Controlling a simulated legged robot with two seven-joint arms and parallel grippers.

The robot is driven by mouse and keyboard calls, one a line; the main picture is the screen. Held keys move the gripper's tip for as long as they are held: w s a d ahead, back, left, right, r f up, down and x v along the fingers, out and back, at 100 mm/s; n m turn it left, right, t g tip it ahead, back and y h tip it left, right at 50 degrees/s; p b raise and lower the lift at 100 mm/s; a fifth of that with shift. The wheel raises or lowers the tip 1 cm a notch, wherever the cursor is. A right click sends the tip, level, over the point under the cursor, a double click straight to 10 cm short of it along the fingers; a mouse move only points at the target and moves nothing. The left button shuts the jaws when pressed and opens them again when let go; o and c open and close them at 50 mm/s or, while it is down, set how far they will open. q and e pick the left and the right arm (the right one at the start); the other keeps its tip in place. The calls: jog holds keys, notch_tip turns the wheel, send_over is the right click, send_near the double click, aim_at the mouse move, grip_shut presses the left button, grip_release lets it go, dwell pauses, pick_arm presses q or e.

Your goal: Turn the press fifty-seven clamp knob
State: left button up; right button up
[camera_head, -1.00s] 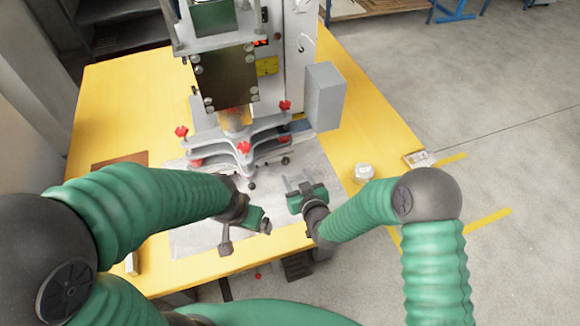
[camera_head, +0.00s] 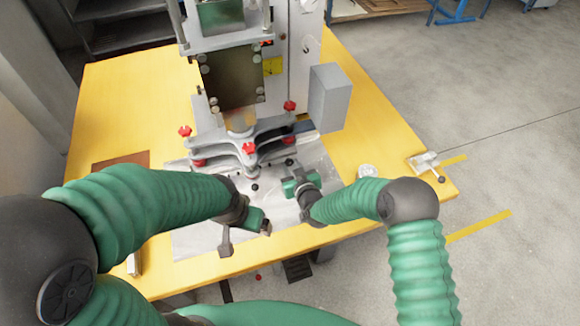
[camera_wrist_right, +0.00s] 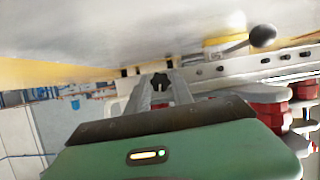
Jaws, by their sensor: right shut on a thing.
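The press (camera_head: 237,95) stands at the back middle of the yellow table, with a grey clamp frame (camera_head: 240,143) low on its front. Red knobs, such as the front one (camera_head: 248,148), sit on this frame. My right gripper (camera_head: 288,166) is at the front right of the frame, shut on a small black knob. In the right wrist view the black star-shaped knob (camera_wrist_right: 159,82) sits between the fingertips (camera_wrist_right: 160,88). Its far side is hidden. My left gripper (camera_head: 246,238) appears open and empty above the grey plate, in front of the press.
A grey box (camera_head: 329,97) stands right of the press. A small white round thing (camera_head: 366,170) and a metal fitting with a black ball (camera_head: 428,165) are on the table's right side. A brown board (camera_head: 120,161) lies at left. Free table lies left of the press.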

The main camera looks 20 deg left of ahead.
jog(key=shift+d, duration=0.1)
grip_shut()
jog(key=shift+s+f, duration=0.1)
jog(key=shift+f, duration=0.05)
jog(key=m+y+b, duration=0.1)
jog(key=b, duration=0.1)
jog(key=shift+f+m+g+b, duration=0.15)
jog(key=shift+m+g+b, duration=0.15)
jog(key=shift+m, duration=0.1)
pick_arm(q)
jog(key=s+b+x, duration=0.1)
jog(key=b+x, duration=0.2)
jog(key=x, duration=0.3)
jog(key=shift+d, duration=0.2)
pick_arm(e)
jog(key=shift+d+m+g+y, duration=0.15)
jog(key=shift+m+g+y, duration=0.35)
jog(key=shift+m+y, duration=0.75)
pick_arm(q)
jog(key=shift+s+f, duration=0.1)
jog(key=shift+f, duration=0.05)
pick_arm(e)
jog(key=shift+m, duration=0.25)
